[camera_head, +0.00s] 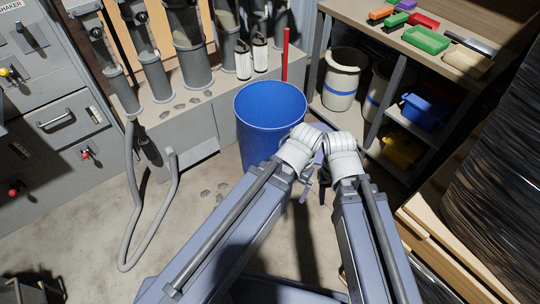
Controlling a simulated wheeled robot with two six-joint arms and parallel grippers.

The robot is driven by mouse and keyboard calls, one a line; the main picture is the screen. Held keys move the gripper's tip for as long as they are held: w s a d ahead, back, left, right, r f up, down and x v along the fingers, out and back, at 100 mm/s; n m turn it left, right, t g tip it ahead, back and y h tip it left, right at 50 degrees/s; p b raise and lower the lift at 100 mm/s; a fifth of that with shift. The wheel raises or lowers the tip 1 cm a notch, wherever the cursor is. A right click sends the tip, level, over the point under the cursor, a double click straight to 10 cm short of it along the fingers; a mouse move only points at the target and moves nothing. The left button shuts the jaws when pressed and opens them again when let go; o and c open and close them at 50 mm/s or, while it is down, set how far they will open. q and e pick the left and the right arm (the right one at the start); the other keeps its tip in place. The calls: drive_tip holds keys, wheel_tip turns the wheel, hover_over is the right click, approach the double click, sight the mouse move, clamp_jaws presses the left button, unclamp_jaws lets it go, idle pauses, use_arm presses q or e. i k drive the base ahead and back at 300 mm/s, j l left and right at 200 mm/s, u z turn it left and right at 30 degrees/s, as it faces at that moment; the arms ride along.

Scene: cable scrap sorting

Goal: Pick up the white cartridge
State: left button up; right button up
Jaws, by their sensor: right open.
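Two white cartridges stand upright side by side on the grey machine ledge at the top centre: a left white cartridge (243,60) and a right white cartridge (260,56). Both have dark ends and look ribbed. My two arms reach in from the bottom and their white wrists meet near the centre. My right gripper (323,189) hangs below its wrist, small and partly hidden, open and well away from the cartridges. My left gripper (305,186) is mostly hidden by the wrists, and its jaws are unclear. Neither gripper touches a cartridge.
A blue barrel (270,100) stands between my arms and the ledge. A red pole (286,54) is right of the cartridges. Grey cylinders (187,45) line the ledge. A shelf (390,35) with bins stands at right. A grey hose (132,200) lies on the open floor at left.

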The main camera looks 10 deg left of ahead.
sight(242, 52)
drive_tip(key=u, duration=2.1)
drive_tip(key=z, duration=0.45)
drive_tip(key=l+z, duration=0.15)
drive_tip(key=z, duration=0.75)
drive_tip(key=i+j+z, duration=0.2)
drive_tip(key=i, duration=0.2)
